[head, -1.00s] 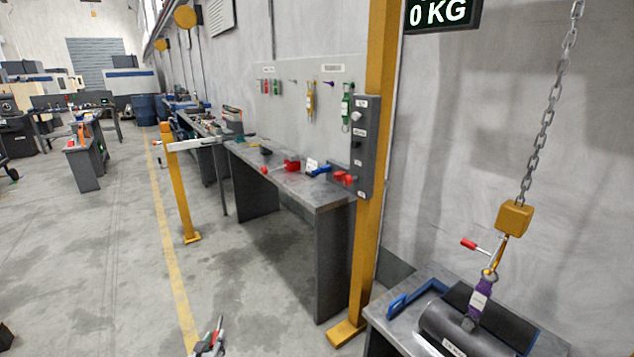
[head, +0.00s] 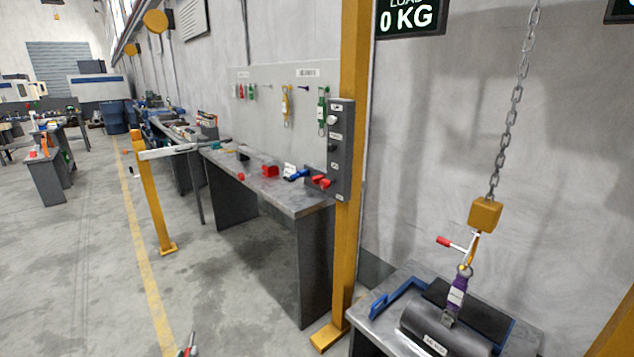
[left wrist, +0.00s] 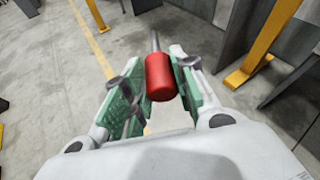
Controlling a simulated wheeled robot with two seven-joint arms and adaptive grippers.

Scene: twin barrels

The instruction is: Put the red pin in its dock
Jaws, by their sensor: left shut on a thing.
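My left gripper (left wrist: 155,85) is shut on the red pin (left wrist: 160,77) in the left wrist view. The pin's red round handle lies between the green finger pads, and its grey metal shaft points away from me. Only a tip of this gripper (head: 188,347) shows at the bottom edge of the head view, over the floor. My right gripper is not in view.
A yellow post (head: 352,170) with a control box (head: 340,150) stands at the bench's right end. On the right, a dark barrel (head: 440,328) lies below a chain hook block (head: 485,215). A yellow barrier post (head: 150,195) stands left. Open floor lies between.

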